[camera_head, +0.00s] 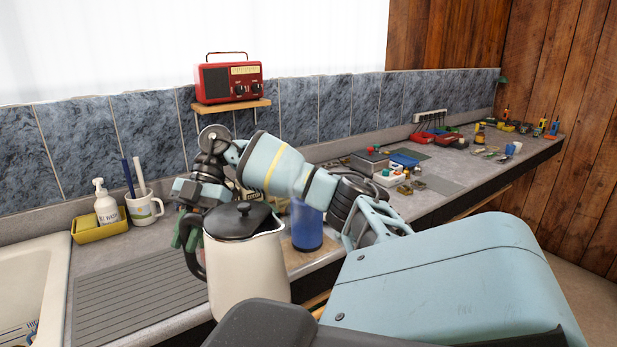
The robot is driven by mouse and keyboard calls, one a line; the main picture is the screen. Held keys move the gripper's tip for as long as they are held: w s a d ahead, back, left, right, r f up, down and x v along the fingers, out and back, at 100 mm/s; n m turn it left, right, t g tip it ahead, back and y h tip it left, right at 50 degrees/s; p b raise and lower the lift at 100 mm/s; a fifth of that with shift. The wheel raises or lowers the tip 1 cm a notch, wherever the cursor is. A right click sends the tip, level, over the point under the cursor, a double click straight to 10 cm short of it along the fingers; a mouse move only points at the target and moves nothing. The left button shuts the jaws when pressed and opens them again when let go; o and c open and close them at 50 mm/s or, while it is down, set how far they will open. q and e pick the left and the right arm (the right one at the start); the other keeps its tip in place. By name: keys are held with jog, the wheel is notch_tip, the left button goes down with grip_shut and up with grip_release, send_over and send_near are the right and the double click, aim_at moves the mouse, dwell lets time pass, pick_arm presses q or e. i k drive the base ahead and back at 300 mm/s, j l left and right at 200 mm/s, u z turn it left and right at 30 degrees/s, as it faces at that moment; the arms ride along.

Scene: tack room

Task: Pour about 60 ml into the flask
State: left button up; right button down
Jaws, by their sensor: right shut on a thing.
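A cream jug (245,270) with a black lid and black handle is upright in front of the counter's edge. My right gripper (188,232) is shut on the jug's handle at its left side; the fingers are partly hidden behind the jug and handle. A blue vessel (307,228) stands on the counter just right of the jug, partly covered by my right arm. I cannot tell whether it is the flask, and no other flask is clear. The jug's contents are hidden. My left gripper is not in view.
A sink (30,285) and ridged drainer (140,292) are at the left. A soap bottle (106,205) and a white mug (144,208) stand behind. A red radio (228,82) sits on a small shelf. Tools and small parts crowd the counter's right side.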

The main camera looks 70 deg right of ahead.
aim_at(310, 240)
jog(key=i+l, duration=0.15)
jog(key=l, duration=0.2)
jog(key=i+l, duration=0.15)
jog(key=l, duration=0.2)
jog(key=i+l, duration=0.15)
jog(key=l, duration=0.2)
jog(key=i+l, duration=0.15)
jog(key=l, duration=0.25)
